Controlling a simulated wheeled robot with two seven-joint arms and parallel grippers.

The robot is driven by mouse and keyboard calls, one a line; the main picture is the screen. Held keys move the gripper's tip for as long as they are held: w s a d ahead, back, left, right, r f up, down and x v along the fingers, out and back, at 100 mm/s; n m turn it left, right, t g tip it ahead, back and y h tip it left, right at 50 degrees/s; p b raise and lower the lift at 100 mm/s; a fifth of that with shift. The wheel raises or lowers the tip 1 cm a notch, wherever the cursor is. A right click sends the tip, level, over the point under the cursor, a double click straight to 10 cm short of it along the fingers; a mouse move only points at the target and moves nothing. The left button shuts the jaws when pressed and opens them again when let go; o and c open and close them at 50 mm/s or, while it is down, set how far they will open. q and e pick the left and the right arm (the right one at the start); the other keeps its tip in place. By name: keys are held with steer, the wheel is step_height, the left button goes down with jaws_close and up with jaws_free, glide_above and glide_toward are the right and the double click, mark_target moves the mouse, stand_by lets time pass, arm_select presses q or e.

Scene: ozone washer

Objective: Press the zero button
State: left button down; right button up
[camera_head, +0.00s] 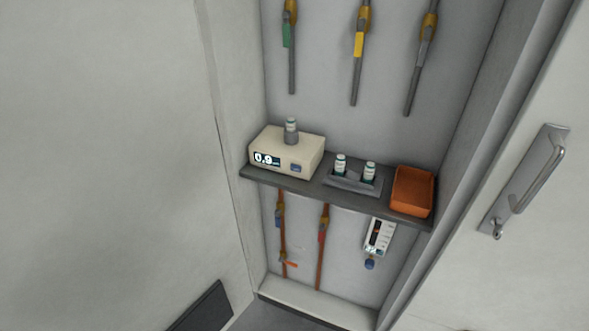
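A cream box-shaped meter (289,151) stands at the left end of a dark shelf in a wall recess. Its front has a lit display (266,159) that reads about 0.9; any smaller characters are too small to read. A small blue button (296,168) is on the front face, right of the display; its label cannot be read, and no other button shows clearly. A small capped vial (291,130) stands upright on top of the meter. Neither of my grippers is in view.
The dark shelf (330,196) also holds a rack with two vials (340,164) and an orange bin (412,191). Pipes with valves run above and below. A flowmeter (379,237) hangs under the shelf. A door with a metal handle (527,180) is at right.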

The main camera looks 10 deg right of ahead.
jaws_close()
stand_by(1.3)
